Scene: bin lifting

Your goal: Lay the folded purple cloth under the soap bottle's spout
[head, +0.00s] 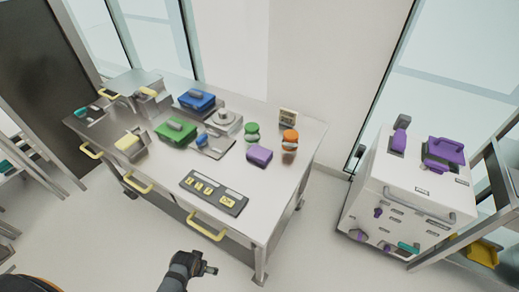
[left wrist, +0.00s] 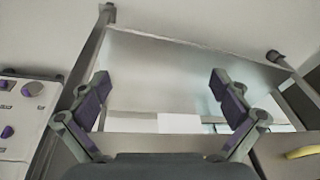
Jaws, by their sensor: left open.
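A purple block that looks like the folded cloth (head: 259,156) lies on the right part of the steel table (head: 275,190). I cannot clearly make out a soap bottle or spout. An upright purple item (head: 399,140) stands on the white cabinet at the right, but I cannot tell what it is. My left gripper (head: 212,269) is in front of the table, well away from the cloth. In the left wrist view it is open (left wrist: 160,95) with nothing between its fingers, and the table appears upside down. My right gripper is not in view.
Blue (head: 196,100) and green (head: 176,131) boxes, green (head: 252,132) and orange (head: 290,138) stacked items, and a dark tray (head: 213,193) surround the cloth on the table. Yellow handles (head: 208,227) stick out in front. The white cabinet (head: 395,190) stands apart; floor between is clear.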

